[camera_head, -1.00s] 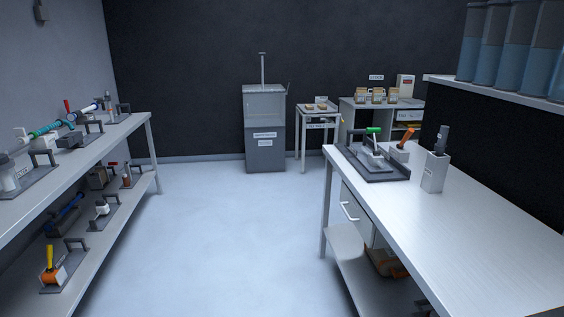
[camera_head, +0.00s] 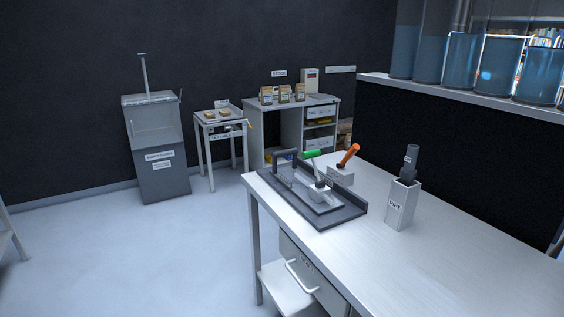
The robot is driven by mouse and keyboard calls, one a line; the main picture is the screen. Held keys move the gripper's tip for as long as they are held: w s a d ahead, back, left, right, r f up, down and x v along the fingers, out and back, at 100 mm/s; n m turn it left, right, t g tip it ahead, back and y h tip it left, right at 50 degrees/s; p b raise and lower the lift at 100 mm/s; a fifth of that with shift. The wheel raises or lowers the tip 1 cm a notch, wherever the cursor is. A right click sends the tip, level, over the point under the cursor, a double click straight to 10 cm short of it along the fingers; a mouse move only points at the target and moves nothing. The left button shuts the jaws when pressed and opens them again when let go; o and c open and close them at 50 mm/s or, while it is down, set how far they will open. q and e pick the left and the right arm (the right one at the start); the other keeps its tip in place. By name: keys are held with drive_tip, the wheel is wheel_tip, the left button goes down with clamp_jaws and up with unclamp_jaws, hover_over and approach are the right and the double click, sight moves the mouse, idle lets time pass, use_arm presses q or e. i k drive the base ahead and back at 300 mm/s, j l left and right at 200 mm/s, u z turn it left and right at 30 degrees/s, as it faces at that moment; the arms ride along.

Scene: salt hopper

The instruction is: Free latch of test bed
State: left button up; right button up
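A dark flat tray-like bed (camera_head: 335,214) lies on the metal bench at the right; I cannot read a label naming it the test bed. A light block or plate sits on it, with a green-handled lever (camera_head: 312,154) standing up from it. A dark raised handle or frame (camera_head: 285,156) stands at its far left end. Just behind, a small grey block (camera_head: 340,174) carries an orange-handled lever (camera_head: 349,154). Whether either lever is latched, I cannot tell. Neither of my grippers is in view.
A box labelled PIPE (camera_head: 401,206) holding a dark piece stands right of the bed on the bench (camera_head: 450,250). A drawer handle (camera_head: 301,276) juts from the bench front. A grey hopper cabinet (camera_head: 160,150) and small table (camera_head: 222,117) stand behind.

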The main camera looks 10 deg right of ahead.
sight(352, 150)
drive_tip(key=i+z, duration=0.8)
drive_tip(key=z, duration=0.2)
drive_tip(key=i+j+z, duration=0.1)
drive_tip(key=j, duration=0.25)
drive_tip(key=i+j+z, duration=0.15)
drive_tip(key=j, duration=0.2)
drive_tip(key=i+j+z, duration=0.1)
drive_tip(key=j, duration=0.25)
drive_tip(key=i+j+z, duration=0.15)
drive_tip(key=j, duration=0.2)
drive_tip(key=i+j+z, duration=0.1)
drive_tip(key=j, duration=0.3)
